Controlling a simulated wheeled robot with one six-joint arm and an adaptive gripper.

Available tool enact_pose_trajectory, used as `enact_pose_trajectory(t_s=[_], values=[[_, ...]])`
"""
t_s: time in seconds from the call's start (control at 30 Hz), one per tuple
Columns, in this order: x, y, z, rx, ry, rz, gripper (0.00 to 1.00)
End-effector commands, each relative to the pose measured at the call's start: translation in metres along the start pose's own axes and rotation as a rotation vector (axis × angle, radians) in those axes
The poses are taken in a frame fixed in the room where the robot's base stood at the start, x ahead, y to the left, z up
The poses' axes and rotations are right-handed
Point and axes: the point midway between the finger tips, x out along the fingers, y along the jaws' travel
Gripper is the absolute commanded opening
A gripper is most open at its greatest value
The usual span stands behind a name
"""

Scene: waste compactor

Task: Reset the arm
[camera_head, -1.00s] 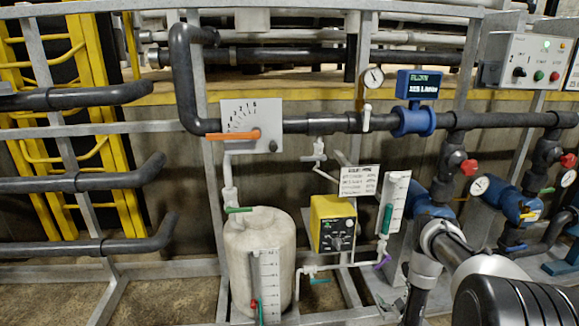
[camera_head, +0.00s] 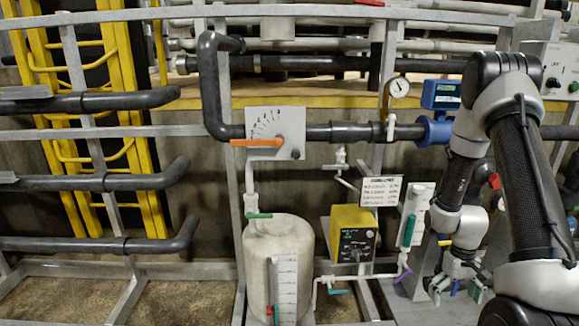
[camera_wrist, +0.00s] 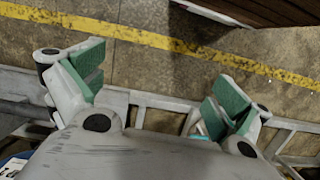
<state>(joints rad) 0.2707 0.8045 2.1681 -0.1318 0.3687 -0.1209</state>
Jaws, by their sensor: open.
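My gripper (camera_head: 459,287) hangs at the lower right of the head view, below my folded arm. It points down and its green-padded fingers are apart. The wrist view shows the same gripper (camera_wrist: 156,82) open, with nothing between the fingers, over bare floor and grey frame bars. My arm covers much of the right side of the head view and hides part of the pipework there.
The white tank (camera_head: 262,270), yellow pump box (camera_head: 345,232) and flow tube (camera_head: 412,215) stand left of my gripper. An orange lever (camera_head: 256,142) and a blue meter (camera_head: 440,95) sit on the pipe. A yellow floor line (camera_wrist: 150,38) crosses the wrist view.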

Motion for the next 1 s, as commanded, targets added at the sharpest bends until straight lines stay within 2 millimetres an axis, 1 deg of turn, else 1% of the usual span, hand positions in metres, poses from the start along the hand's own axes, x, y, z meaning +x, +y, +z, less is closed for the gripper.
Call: enact_pose_trajectory(t_s=[0.03, 0.07, 0.1, 0.17, 0.2, 0.27, 0.3, 0.37, 0.4, 0.5, 0.6, 0.7, 0.9, 1.0], values=[[-0.034, -0.005, 0.012, 0.018, -0.009, 0.004, 1.00], [-0.051, -0.009, 0.020, 0.031, -0.019, 0.004, 1.00], [-0.073, -0.014, 0.033, 0.046, -0.031, 0.004, 1.00], [-0.105, -0.022, 0.051, 0.065, -0.044, 0.005, 1.00], [-0.125, -0.028, 0.064, 0.078, -0.048, 0.004, 1.00], [-0.152, -0.036, 0.084, 0.091, -0.050, 0.004, 1.00], [-0.170, -0.042, 0.097, 0.099, -0.048, 0.004, 1.00], [-0.193, -0.050, 0.117, 0.107, -0.040, 0.002, 1.00], [-0.208, -0.056, 0.130, 0.110, -0.030, 0.001, 1.00], [-0.239, -0.069, 0.160, 0.110, 0.012, -0.001, 1.00], [-0.265, -0.080, 0.188, 0.097, 0.077, -0.004, 1.00], [-0.287, -0.090, 0.207, 0.076, 0.180, -0.004, 1.00], [-0.327, -0.102, 0.231, 0.028, 0.415, 0.000, 1.00], [-0.344, -0.106, 0.238, 0.009, 0.506, 0.000, 1.00]])
